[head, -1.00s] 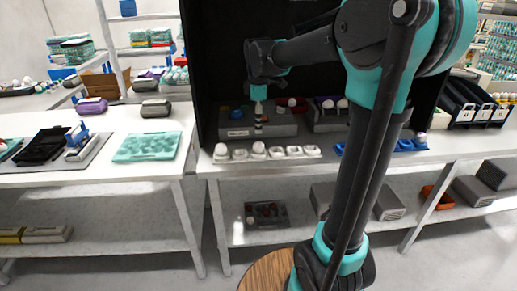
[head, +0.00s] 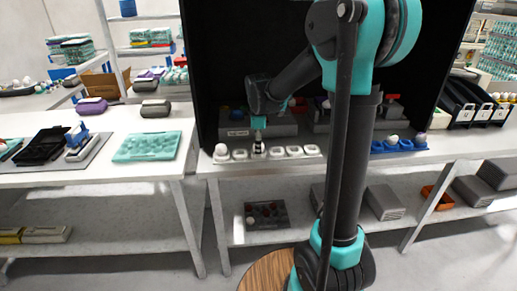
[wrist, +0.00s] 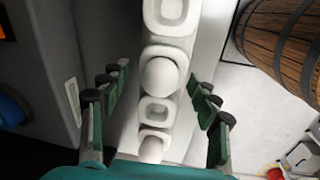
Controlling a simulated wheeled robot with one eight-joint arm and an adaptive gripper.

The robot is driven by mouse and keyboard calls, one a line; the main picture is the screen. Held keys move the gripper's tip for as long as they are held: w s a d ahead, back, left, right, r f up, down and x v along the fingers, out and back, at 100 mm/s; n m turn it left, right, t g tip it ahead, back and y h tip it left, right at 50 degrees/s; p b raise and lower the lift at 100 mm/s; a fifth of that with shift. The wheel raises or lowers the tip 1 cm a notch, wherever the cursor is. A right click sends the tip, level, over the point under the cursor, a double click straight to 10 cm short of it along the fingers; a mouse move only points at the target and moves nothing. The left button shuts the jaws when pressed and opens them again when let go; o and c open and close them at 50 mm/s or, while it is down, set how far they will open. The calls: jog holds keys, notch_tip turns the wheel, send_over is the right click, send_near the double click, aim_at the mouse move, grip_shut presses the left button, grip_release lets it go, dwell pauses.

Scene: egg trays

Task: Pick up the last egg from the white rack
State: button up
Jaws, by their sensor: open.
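The white rack (head: 295,152) lies along the front edge of the table in the head view. One white egg (head: 220,150) sits in its left-end cup. In the wrist view the rack (wrist: 170,36) runs upright, with a white egg (wrist: 160,76) in the middle and another egg (wrist: 151,148) lower down, an empty cup between them. My gripper (head: 258,148) is low over the second egg's place in the head view and hides that egg. In the wrist view my open gripper (wrist: 160,88) has its fingers on both sides of the middle egg, apart from it.
A blue rack (head: 378,148) with white eggs stands to the right on the same table. A grey box (head: 237,131) stands behind the white rack, close to my gripper. A teal egg tray (head: 147,147) lies on the left table. A wooden barrel (wrist: 285,40) shows in the wrist view.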

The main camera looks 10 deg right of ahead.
jog(key=c, duration=0.8)
jog(key=shift+o, duration=0.2)
jog(key=shift+r, duration=0.15)
